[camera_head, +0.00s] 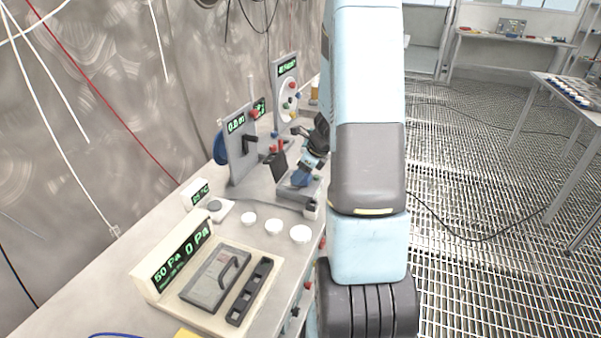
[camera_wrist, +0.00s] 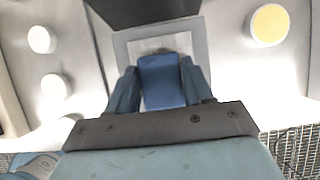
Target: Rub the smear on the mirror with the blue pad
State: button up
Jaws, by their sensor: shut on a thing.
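My gripper (camera_wrist: 160,76) is shut on the blue pad (camera_wrist: 161,90), with one finger along each side of it. In the head view the blue pad (camera_head: 300,178) shows just below my gripper (camera_head: 311,164), low over the bench. The mirror (camera_wrist: 133,50) is a pale panel in a grey frame, lying under and beyond the pad in the wrist view. The pad covers part of it. A faint grey patch, possibly the smear, shows at the pad's far edge; I cannot tell clearly. Whether the pad touches the mirror cannot be told.
A dark panel (camera_head: 279,166) stands right beside the mirror. Several white round discs (camera_head: 274,227) lie nearer on the bench. A grey device with a display (camera_head: 240,150) stands to the left. A pressure panel (camera_head: 183,255) sits at the front.

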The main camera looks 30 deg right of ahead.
jog(key=shift+w+a+f, duration=0.1)
jog(key=shift+w+a, duration=1.15)
jog(key=shift+w, duration=0.3)
jog(key=shift+r, duration=0.2)
jog(key=shift+s+d+f, duration=0.1)
jog(key=shift+s+d, duration=0.5)
jog(key=shift+s, duration=0.2)
jog(key=shift+s+d+f, duration=0.1)
jog(key=shift+s+d, duration=0.5)
jog(key=shift+s, duration=0.2)
jog(key=shift+r, duration=0.15)
jog(key=shift+r, duration=2.95)
